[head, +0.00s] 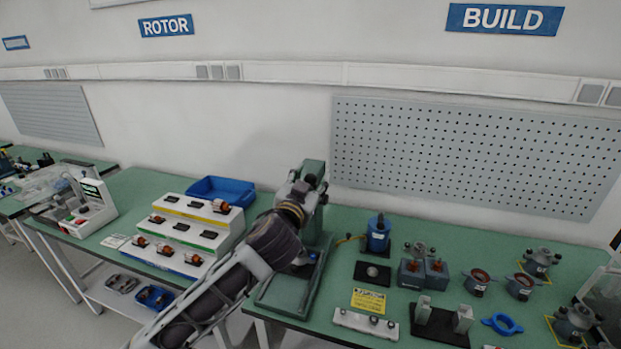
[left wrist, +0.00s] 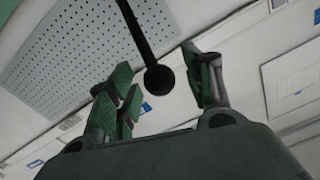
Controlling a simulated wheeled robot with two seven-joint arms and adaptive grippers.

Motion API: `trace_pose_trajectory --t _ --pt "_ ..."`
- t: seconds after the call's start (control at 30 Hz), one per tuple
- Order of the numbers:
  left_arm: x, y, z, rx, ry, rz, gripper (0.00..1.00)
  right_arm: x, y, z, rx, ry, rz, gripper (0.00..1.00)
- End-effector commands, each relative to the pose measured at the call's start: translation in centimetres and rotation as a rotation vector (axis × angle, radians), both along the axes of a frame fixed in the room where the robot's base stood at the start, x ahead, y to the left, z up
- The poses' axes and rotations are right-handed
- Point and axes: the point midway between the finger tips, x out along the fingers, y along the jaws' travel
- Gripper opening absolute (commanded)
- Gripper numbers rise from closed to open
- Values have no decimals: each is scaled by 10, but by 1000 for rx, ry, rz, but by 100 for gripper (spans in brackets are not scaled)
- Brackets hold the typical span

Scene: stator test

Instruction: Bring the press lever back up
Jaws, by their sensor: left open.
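The green press (head: 288,290) stands on the bench in the middle of the head view, its column partly hidden behind my left arm. My left gripper (head: 303,184) is at the upper part of the press. In the left wrist view, the press lever (left wrist: 136,28) is a thin dark rod with a round black knob (left wrist: 158,80) at its end. The open fingers of my left gripper (left wrist: 160,74) lie on either side of the knob, with visible gaps. Depth between knob and fingers is hard to judge. The lever is hard to make out in the head view. My right gripper is out of view.
A white stepped rack (head: 185,237) with small parts and a blue bin (head: 221,187) stand left of the press. A blue bottle-like device (head: 378,236), a black fixture (head: 440,325) and several motor parts stand to the right. A pegboard (head: 470,150) hangs behind.

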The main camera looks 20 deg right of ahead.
Motion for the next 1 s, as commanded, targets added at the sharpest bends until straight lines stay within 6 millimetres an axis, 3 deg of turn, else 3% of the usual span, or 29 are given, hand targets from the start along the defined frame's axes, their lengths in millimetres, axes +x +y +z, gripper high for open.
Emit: trace_pose_trajectory --t 0.5,0.87,1.0 --pt "5 -4 0 0 0 -1 49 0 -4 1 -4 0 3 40" --pt "5 -4 0 0 0 -1 3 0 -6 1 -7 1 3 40" --pt "5 -4 0 0 0 -1 0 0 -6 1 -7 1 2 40"
